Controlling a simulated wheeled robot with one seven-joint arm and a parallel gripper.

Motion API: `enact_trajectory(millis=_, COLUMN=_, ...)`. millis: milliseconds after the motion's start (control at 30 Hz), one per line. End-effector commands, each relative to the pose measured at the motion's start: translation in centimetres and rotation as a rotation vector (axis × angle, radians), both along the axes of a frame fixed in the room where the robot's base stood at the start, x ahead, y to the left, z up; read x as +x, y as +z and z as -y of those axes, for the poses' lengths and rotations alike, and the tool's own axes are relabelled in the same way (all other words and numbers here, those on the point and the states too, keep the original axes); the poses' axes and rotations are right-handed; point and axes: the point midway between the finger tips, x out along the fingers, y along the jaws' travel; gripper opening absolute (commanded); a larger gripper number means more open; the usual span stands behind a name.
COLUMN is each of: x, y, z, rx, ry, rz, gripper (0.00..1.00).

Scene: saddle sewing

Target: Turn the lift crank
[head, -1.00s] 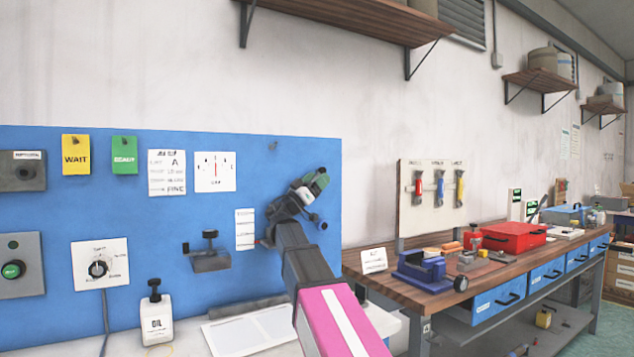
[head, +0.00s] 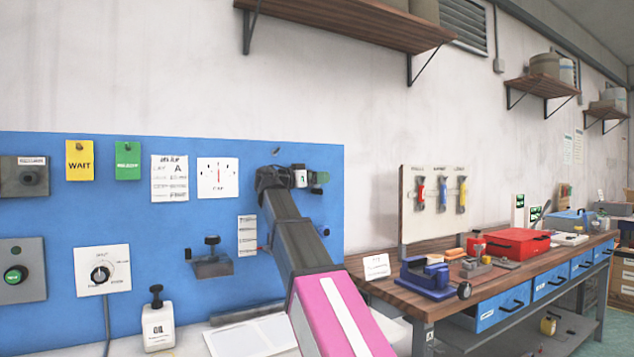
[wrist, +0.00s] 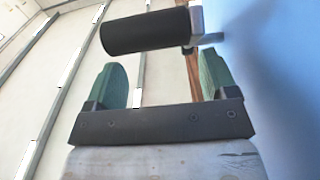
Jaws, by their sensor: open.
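A black cylindrical grip (wrist: 150,31) on a metal arm, which looks like the crank's handle, lies across the top of the wrist view. My gripper (wrist: 160,72) has two green fingers spread apart, with nothing between them. The grip is just beyond the fingertips, apart from them, and reaches further left than right. In the head view my gripper (head: 319,182) is at the right part of the blue panel (head: 130,225), its fingers turned to the right. My arm hides most of the crank there.
The panel also carries a dial switch (head: 102,270), a green button (head: 14,275), tags and a black-knobbed bracket (head: 211,262). An oil bottle (head: 158,325) stands below. A wooden workbench (head: 400,297) with a blue vise (head: 428,279) and red box (head: 508,243) is at right.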

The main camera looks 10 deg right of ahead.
Motion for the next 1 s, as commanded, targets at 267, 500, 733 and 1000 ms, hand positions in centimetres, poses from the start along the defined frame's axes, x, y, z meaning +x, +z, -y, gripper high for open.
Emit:
enact_trajectory(millis=267, x=-0.7, y=0.2, z=-2.2, rx=0.048, ry=0.002, rz=-0.016, gripper=0.79)
enact_trajectory(millis=500, x=-1.8, y=0.2, z=-5.6, rx=0.048, ry=0.003, rz=-0.016, gripper=0.79)
enact_trajectory(millis=733, x=-2.8, y=0.2, z=-9.0, rx=0.048, ry=0.002, rz=-0.016, gripper=0.79)
enact_trajectory(millis=1000, x=-3.8, y=2.2, z=-9.0, rx=-0.071, ry=-0.002, rz=0.035, gripper=0.79)
